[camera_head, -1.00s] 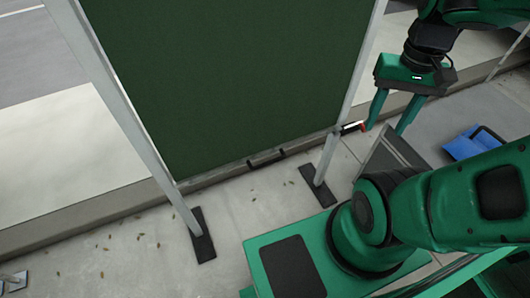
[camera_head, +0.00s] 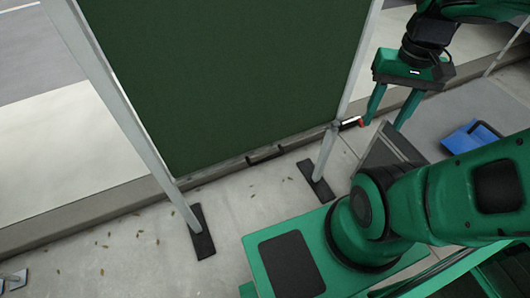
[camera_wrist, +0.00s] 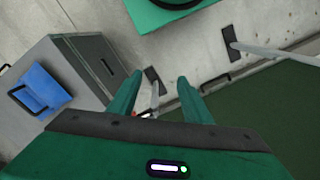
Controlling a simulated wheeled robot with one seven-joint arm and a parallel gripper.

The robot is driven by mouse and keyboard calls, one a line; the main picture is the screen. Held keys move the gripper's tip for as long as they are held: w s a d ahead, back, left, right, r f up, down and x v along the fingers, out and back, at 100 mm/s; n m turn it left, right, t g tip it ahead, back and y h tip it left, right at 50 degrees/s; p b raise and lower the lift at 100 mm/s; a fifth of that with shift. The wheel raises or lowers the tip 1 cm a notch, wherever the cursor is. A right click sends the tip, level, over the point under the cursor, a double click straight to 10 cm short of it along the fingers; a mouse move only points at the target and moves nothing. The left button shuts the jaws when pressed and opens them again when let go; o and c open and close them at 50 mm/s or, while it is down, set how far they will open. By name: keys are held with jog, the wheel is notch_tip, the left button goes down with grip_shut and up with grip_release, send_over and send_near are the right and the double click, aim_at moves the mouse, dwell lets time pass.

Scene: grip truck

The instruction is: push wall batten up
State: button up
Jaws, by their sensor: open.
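A dark green panel (camera_head: 220,70) hangs between two grey upright posts, with a grey bar (camera_head: 220,168) along its lower edge. I cannot tell surely which part is the batten. A short piece with a white and red end (camera_head: 350,122) sticks out at the right post (camera_head: 326,150). My gripper (camera_head: 384,124) is open, pointing down, just right of that end; the left finger is close to it, and I cannot tell if they touch. In the wrist view my gripper (camera_wrist: 157,80) has empty space between its fingertips, and the panel (camera_wrist: 250,120) lies to the right.
The posts stand on black feet (camera_head: 202,232). A grey case (camera_wrist: 75,65) with a blue clipboard-like item (camera_wrist: 40,88) on it stands beside my gripper. A low concrete kerb (camera_head: 90,215) runs behind the panel. The leaf-strewn floor at front left is mostly clear.

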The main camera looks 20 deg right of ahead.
jog(key=shift+s+r, duration=0.1)
jog(key=shift+s, duration=0.2)
jog(key=c, duration=0.4)
jog(key=shift+o, duration=0.2)
jog(key=n+g+h, duration=0.2)
jog(key=n+h, duration=0.9)
send_over(262, 162)
jog(key=s+d, duration=0.2)
notch_tip(262, 162, down, 24)
jog(key=s+a+f+n+t+h, duration=0.1)
jog(key=a+f+n+t+h, duration=0.4)
jog(key=a+f+t, duration=0.6)
jog(key=w+d+f+g, duration=0.1)
jog(key=d, duration=0.2)
jog(key=w+d+f+n+g+y, duration=0.1)
jog(key=d+f, duration=0.1)
jog(key=d, duration=0.2)
jog(key=w+d+f, duration=0.1)
jog(key=w+d, duration=0.1)
jog(key=d, duration=0.2)
jog(key=shift+f+g, duration=0.35)
jog(key=shift+g, duration=0.05)
grip_shut()
